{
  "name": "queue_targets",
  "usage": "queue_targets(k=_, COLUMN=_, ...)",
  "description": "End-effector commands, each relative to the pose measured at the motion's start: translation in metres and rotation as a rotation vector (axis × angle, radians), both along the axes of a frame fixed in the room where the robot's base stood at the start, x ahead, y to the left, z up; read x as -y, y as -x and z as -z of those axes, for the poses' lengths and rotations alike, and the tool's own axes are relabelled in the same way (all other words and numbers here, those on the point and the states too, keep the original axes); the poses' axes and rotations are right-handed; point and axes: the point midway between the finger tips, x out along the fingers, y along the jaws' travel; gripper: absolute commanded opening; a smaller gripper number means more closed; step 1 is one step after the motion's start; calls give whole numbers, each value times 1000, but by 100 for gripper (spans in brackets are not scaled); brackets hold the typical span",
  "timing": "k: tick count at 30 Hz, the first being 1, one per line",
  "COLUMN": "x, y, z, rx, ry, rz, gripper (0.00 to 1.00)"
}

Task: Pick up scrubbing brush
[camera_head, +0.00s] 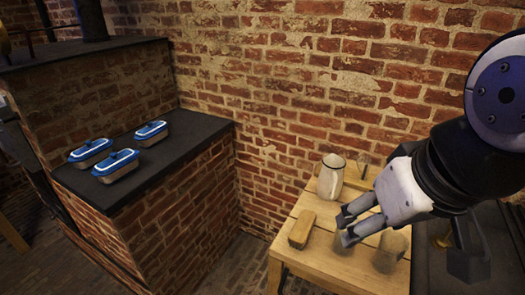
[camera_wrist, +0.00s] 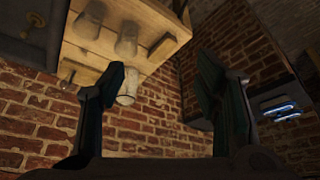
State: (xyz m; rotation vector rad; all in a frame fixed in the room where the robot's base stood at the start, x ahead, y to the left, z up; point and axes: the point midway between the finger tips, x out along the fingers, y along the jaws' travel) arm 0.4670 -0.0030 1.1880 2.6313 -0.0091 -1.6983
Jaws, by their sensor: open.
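The scrubbing brush (camera_head: 301,229) looks like a tan wooden block lying near the left edge of the wooden table (camera_head: 300,258) in the head view. In the wrist view a matching block (camera_wrist: 162,47) shows near the table edge, above the gap between my fingers. My gripper (camera_head: 346,228) is open and empty, to the right of the brush in the head view and apart from it. Its two dark fingers (camera_wrist: 162,73) are spread wide in the wrist view. The underside of the brush is hidden.
A white jug (camera_head: 331,177) stands behind the brush. A glass jar (camera_head: 390,250) stands to the right, and another is partly behind my fingers. Several blue-lidded containers (camera_head: 119,166) sit on a dark ledge (camera_head: 180,165) at left. A brick wall closes the back.

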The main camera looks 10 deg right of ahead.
Motion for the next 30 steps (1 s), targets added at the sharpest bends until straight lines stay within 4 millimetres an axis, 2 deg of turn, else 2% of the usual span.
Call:
queue_targets(k=8, x=0, y=0, z=0, rx=0, ry=0, rz=0, gripper=58)
queue_targets(k=10, x=0, y=0, z=0, rx=0, ry=0, rz=0, gripper=63)
queue_targets(k=14, x=0, y=-7, z=-1, rx=-13, ry=-8, rz=14, gripper=63)
queue_targets(k=17, x=0, y=-23, z=-1, rx=-42, ry=-28, rz=47, gripper=63)
queue_targets(k=22, x=0, y=-69, z=5, rx=-115, ry=-73, rz=144, gripper=63)
queue_targets(k=26, x=0, y=-106, z=18, rx=-173, ry=-103, rz=224, gripper=63)
queue_targets(k=30, x=1, y=-146, z=39, rx=-231, ry=-126, rz=316, gripper=63)
